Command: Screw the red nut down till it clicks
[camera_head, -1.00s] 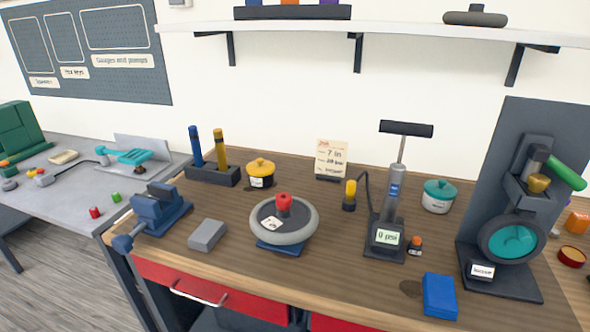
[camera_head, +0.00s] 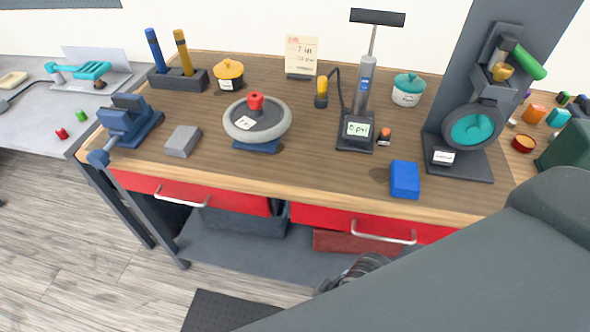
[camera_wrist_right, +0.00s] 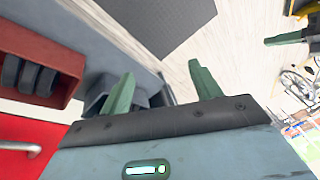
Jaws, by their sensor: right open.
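The red nut (camera_head: 256,102) shows as a red knobbed piece standing upright at the middle of a grey-tyred wheel (camera_head: 284,121). The wheel lies flat on a blue stand (camera_head: 256,147) on the wooden bench. How far down the nut sits cannot be told. My right gripper (camera_wrist_right: 161,76) is open in the right wrist view, with two green fingers apart and nothing between them. It is away from the nut and points toward the floor area by the bench. My right arm (camera_head: 480,265) crosses the lower right of the head view.
A grey block (camera_head: 183,141) and a blue vise (camera_head: 130,122) stand left of the wheel. A pump (camera_head: 360,110) with a gauge stands to the right, with a blue box (camera_head: 405,180) in front. Red drawers (camera_head: 190,192) line the bench front.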

